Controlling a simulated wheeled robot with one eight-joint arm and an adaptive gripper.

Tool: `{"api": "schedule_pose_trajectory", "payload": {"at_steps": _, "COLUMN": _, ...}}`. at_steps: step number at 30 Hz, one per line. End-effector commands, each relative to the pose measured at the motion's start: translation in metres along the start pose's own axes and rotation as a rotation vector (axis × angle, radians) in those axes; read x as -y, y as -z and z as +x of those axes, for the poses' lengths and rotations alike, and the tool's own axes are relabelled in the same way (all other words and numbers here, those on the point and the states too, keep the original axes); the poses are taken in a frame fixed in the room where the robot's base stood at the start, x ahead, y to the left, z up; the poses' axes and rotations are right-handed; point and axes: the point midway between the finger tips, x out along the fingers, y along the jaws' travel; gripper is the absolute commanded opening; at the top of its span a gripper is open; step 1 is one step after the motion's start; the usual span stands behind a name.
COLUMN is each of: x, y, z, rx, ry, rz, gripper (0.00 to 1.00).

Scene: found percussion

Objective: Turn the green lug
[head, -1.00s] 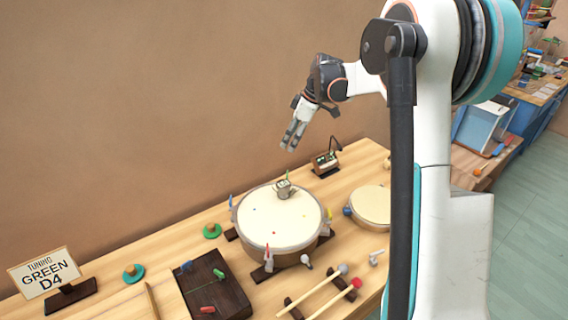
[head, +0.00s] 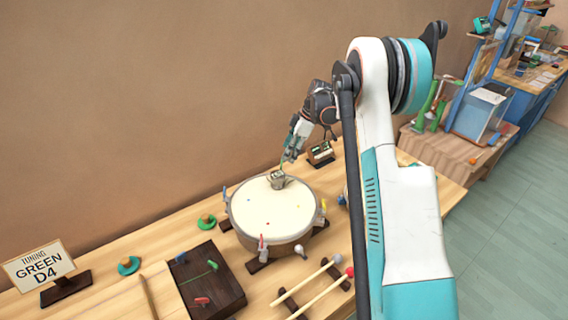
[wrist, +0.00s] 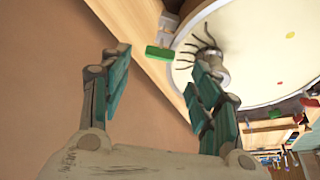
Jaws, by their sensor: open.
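The green lug (wrist: 158,52) shows in the wrist view as a small green block beside a grey bracket at the drum's rim. It lies ahead of my gripper (wrist: 160,68), in the gap between the fingertips and apparently a little beyond them. The fingers are open and hold nothing. In the head view my gripper (head: 289,154) is low over the back edge of the round drum (head: 265,212). The lug is hard to make out there behind the fingers. A small grey metal piece (head: 277,180) with thin wires stands on the drumhead close to my fingertips.
A small box device (head: 320,152) stands right of my gripper. Blue (head: 225,195), yellow (head: 323,206) and pink-red (head: 262,245) lugs ring the drum. A sign (head: 40,265) reads "TUNING GREEN D4". A dark wooden block (head: 205,285) and mallets (head: 318,283) lie in front.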

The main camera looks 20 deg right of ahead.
Motion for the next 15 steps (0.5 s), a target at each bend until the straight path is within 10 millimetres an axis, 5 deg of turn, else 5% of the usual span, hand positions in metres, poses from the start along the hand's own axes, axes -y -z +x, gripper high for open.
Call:
{"api": "schedule_pose_trajectory", "payload": {"at_steps": 6, "x": 0.0, "y": -0.001, "z": 0.04, "rx": 0.0, "ry": 0.0, "rz": 0.0, "gripper": 0.57}}
{"api": "schedule_pose_trajectory", "payload": {"at_steps": 15, "x": 0.0, "y": 0.0, "z": 0.062, "rx": 0.0, "ry": -0.001, "rz": 0.0, "gripper": 0.57}}
